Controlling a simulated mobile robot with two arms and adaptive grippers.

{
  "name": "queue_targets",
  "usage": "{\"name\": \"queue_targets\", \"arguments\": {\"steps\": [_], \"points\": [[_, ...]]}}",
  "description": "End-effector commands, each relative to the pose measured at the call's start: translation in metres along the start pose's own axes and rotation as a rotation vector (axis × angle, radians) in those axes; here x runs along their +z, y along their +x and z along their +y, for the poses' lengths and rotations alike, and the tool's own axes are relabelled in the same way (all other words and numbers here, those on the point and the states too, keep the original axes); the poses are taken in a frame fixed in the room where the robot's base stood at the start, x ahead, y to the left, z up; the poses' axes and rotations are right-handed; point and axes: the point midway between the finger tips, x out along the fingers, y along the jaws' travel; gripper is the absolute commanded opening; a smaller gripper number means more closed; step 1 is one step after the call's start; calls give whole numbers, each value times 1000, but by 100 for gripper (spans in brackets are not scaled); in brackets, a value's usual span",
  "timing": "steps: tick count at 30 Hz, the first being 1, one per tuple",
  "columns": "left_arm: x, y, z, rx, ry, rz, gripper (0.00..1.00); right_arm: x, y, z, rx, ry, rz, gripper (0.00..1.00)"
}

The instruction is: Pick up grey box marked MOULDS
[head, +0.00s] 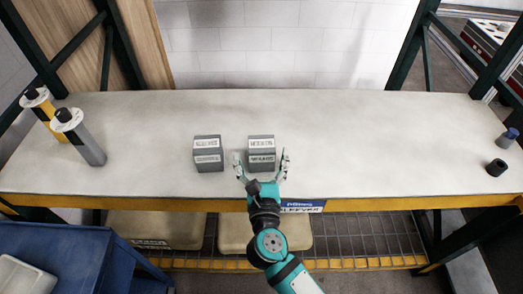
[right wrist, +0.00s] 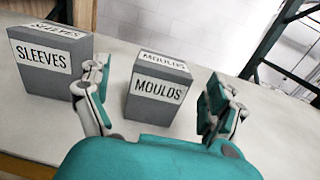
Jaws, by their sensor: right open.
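The grey box marked MOULDS (right wrist: 158,92) stands upright on the table in the right wrist view, its label facing me. It also shows in the head view (head: 261,150), right of another grey box. My right gripper (head: 263,162) is open at the near side of the MOULDS box. In the right wrist view its fingers (right wrist: 158,108) are spread, one to each side of the box, with gaps, and the box appears ahead of the palm. My left gripper is not in view.
A grey box marked SLEEVES (right wrist: 46,63) stands close on the left. Two canisters (head: 82,140) (head: 42,112) stand at the table's left end, and small dark cylinders (head: 496,167) (head: 508,138) at its right end. The pale tabletop (head: 380,145) is clear right of the boxes.

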Motion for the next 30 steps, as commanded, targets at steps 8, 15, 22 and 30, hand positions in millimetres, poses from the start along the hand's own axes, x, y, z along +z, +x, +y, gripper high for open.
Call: {"name": "queue_targets", "arguments": {"steps": [8,15,22,30], "points": [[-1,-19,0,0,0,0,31,7,40,-4,-1,-4,-2,92],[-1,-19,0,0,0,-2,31,5,46,-4,-1,-1,-1,92],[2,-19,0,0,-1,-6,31,5,46,-4,-1,-1,-1,73],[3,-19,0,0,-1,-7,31,5,46,-4,-1,-1,-1,37]]}}
